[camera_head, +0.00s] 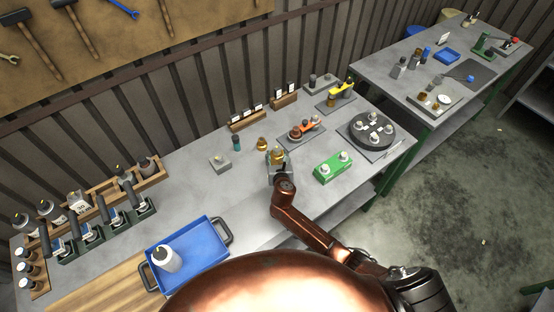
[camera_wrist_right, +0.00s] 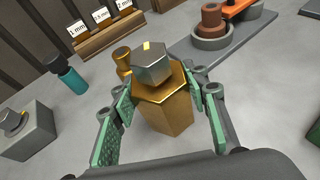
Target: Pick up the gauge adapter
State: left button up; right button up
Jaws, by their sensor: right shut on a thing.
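A brass hexagonal piece with a grey hex top, which looks like the gauge adapter (camera_wrist_right: 168,103), stands upright between my right gripper's green pads in the wrist view. In the head view the same adapter (camera_head: 277,154) shows at the middle of the bench. My right gripper (camera_wrist_right: 165,105) is shut on its sides; in the head view the gripper (camera_head: 278,165) is mostly hidden by its own arm. I cannot tell whether the adapter's base touches the bench. My left gripper is not in view.
A smaller brass part (camera_wrist_right: 122,57) stands just behind the adapter. A teal-and-dark cylinder (camera_wrist_right: 70,76) and a grey block (camera_wrist_right: 25,135) stand to the left. An orange-topped fixture (camera_head: 301,130) and a green block (camera_head: 333,167) are to the right. A blue tray (camera_head: 205,230) lies front left.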

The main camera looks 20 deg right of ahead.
grip_shut()
jog(key=shift+w+r, duration=0.1)
jog(key=shift+r, duration=0.05)
dwell(0.4)
